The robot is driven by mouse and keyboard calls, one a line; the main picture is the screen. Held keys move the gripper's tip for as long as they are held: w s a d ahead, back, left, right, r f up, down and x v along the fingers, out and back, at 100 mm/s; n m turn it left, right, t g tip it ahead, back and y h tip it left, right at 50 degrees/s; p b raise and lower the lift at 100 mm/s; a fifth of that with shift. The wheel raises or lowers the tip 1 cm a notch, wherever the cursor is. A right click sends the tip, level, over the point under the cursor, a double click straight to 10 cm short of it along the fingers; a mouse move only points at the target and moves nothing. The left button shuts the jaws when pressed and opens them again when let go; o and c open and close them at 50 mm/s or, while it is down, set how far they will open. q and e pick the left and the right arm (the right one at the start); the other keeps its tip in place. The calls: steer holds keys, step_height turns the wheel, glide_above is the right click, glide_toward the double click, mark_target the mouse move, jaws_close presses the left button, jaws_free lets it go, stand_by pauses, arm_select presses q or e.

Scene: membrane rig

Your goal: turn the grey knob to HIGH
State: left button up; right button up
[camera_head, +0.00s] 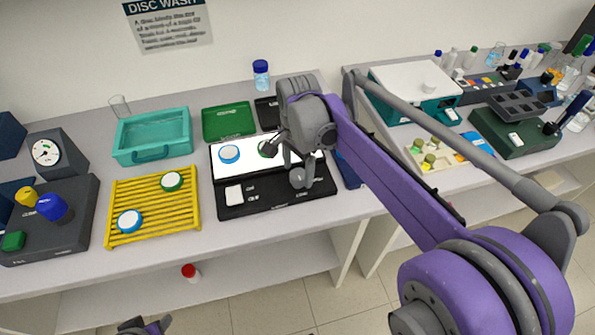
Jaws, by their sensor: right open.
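The grey knob (298,178) appears on the black front panel of a light box (262,207), below its lit white top. It is partly hidden by my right gripper, and I cannot read its setting. My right gripper (283,160) is open over the right half of the light box, close above the knob; I cannot tell whether it touches it. A small part of my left gripper (146,326) shows at the bottom edge, too cut off to tell its jaws.
A blue-rimmed disc (229,154) and a partly hidden green one (267,149) lie on the lit top. A white switch (234,195) is on the panel's left. A yellow rack (152,206) stands left, a green tray (229,122) behind.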

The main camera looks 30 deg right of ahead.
steer(key=shift+f, duration=0.45)
steer(key=shift+c, duration=0.3)
jaws_close()
